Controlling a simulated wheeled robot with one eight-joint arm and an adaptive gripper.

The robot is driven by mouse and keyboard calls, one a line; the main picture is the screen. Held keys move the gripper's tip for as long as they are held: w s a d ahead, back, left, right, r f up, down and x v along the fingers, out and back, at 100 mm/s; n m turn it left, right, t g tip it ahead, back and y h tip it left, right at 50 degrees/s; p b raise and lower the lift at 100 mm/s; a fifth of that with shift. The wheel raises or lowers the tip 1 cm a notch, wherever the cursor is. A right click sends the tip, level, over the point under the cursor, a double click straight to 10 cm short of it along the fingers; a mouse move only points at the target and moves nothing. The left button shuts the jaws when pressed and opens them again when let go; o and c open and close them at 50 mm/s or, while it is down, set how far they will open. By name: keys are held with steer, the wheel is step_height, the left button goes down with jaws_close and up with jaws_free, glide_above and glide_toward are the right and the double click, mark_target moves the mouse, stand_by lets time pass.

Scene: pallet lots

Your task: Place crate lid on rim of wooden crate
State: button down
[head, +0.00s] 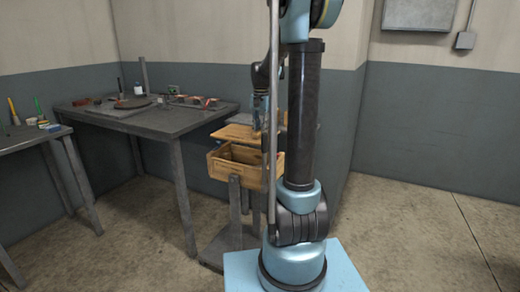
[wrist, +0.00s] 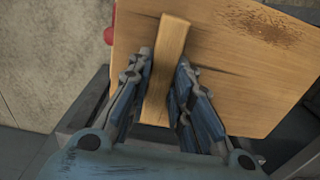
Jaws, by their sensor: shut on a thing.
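The crate lid (head: 237,132) is a flat light-wood board, seen in the head view above the back part of the wooden crate (head: 222,171). In the wrist view the lid (wrist: 235,55) fills much of the picture, with a raised wooden bar (wrist: 168,60) as its handle. My gripper (head: 258,118) is shut on that bar, one finger on each side; the fingers also show in the wrist view (wrist: 164,68). The crate's open front part is visible beneath the lid. My arm hides the crate's right side. I cannot tell whether lid and rim touch.
The crate stands on a narrow grey stand (head: 236,215). A dark workbench (head: 150,122) with tools and small parts is to its left, and another table (head: 30,138) is at the far left. A red thing (wrist: 109,36) shows beside the lid. Floor at right is clear.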

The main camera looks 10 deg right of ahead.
step_height(320, 180, down, 9)
steer(key=shift+r, duration=0.15)
stand_by(0.4)
steer(key=shift+s+f, duration=0.1)
steer(key=shift+f, duration=0.5)
steer(key=c, duration=1.4)
jaws_free()
steer(key=shift+c, duration=0.2)
step_height(320, 180, up, 13)
steer(key=shift+r, duration=0.15)
